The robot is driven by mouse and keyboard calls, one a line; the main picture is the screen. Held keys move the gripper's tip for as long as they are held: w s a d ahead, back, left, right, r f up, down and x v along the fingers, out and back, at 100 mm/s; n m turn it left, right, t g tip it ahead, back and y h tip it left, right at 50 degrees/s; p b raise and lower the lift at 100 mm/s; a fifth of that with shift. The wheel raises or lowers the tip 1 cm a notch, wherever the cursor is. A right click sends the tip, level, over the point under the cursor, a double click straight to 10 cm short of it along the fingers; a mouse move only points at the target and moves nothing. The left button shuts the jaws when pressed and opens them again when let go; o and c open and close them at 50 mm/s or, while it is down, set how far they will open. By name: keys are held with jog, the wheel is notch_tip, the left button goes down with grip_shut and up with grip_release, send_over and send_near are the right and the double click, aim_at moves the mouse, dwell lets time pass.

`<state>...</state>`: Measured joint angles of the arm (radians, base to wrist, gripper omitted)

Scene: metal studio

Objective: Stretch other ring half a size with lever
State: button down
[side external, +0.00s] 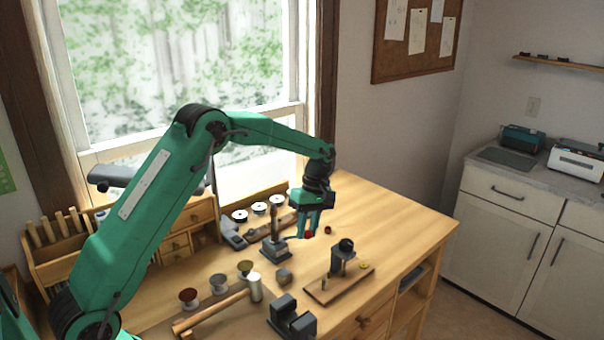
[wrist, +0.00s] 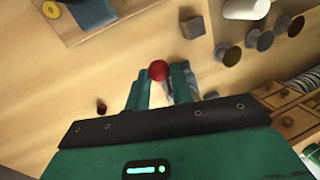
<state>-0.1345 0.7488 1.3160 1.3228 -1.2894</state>
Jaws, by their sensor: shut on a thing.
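My gripper (side external: 308,224) reaches down over the middle of the bench and is shut on a round red knob. The knob (side external: 307,235) shows at the fingertips, and in the wrist view the red knob (wrist: 158,70) sits between the tips of my gripper (wrist: 160,82). A grey metal post tool on a square base (side external: 274,247) stands just left of my gripper. I cannot see whether the knob joins it as a lever. A small dark red ring-like piece (side external: 327,230) lies right of my gripper. No ring on the post can be made out.
A wooden board (side external: 330,287) with a black-topped stand and a yellow disc (side external: 365,266) lies toward the front right. The right back of the bench is clear.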

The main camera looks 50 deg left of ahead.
jog(key=shift+s+a+r, duration=0.1)
jog(key=shift+a+r, duration=0.35)
jog(key=shift+a, duration=0.25)
jog(key=shift+s+a+r, duration=0.1)
jog(key=shift+a+r, duration=0.3)
jog(key=shift+a, duration=0.3)
jog(key=shift+a+r, duration=0.45)
jog(key=shift+a, duration=0.25)
jog(key=c, duration=1.2)
grip_release()
jog(key=shift+c, duration=0.2)
jog(key=shift+w, duration=0.1)
jog(key=shift+w+r, duration=0.1)
jog(key=shift+r, duration=0.1)
jog(key=v, duration=0.7)
jog(key=shift+r, duration=0.2)
